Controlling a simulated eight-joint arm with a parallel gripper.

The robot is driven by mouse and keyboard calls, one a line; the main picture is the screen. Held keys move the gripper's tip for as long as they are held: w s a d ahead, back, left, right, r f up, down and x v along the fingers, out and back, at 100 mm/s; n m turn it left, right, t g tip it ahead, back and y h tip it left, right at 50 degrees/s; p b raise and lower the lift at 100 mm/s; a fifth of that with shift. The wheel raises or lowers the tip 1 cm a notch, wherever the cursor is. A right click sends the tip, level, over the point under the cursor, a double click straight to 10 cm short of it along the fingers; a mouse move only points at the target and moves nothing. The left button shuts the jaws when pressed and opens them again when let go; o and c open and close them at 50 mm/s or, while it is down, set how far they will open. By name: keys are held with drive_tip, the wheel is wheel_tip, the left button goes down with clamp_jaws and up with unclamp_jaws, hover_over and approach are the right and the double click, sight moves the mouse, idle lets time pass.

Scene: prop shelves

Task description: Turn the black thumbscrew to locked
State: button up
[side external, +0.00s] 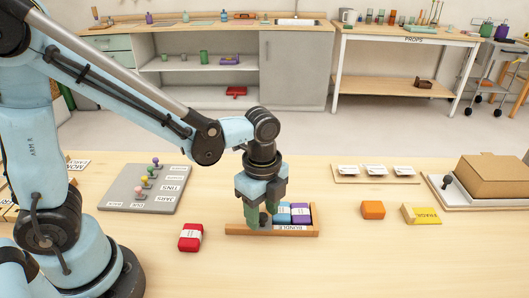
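A black knob (447,181), which looks like the black thumbscrew, stands at the left end of a white base at the right of the table. Its marks and turn position are too small to read. My gripper (261,213) is far to its left, pointing down at the left end of a wooden tray (272,233) labelled BUNDLE.
A red block (190,237), an orange block (373,209) and a yellow block (421,215) lie nearby. A cardboard box (497,176) sits on the white base. A grey pegged board (150,200) is at left.

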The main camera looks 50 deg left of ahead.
sight(262, 215)
drive_tip(key=shift+r, duration=0.1)
wheel_tip(262, 215, up, 12)
idle(0.9)
drive_tip(key=s+a+f+n+t, duration=0.2)
drive_tip(key=a+n+t, duration=0.5)
drive_tip(key=n, duration=1)
drive_tip(key=shift+s+a+f+n, duration=0.3)
drive_tip(key=shift+a+f, duration=0.2)
drive_tip(key=shift+a, duration=0.8)
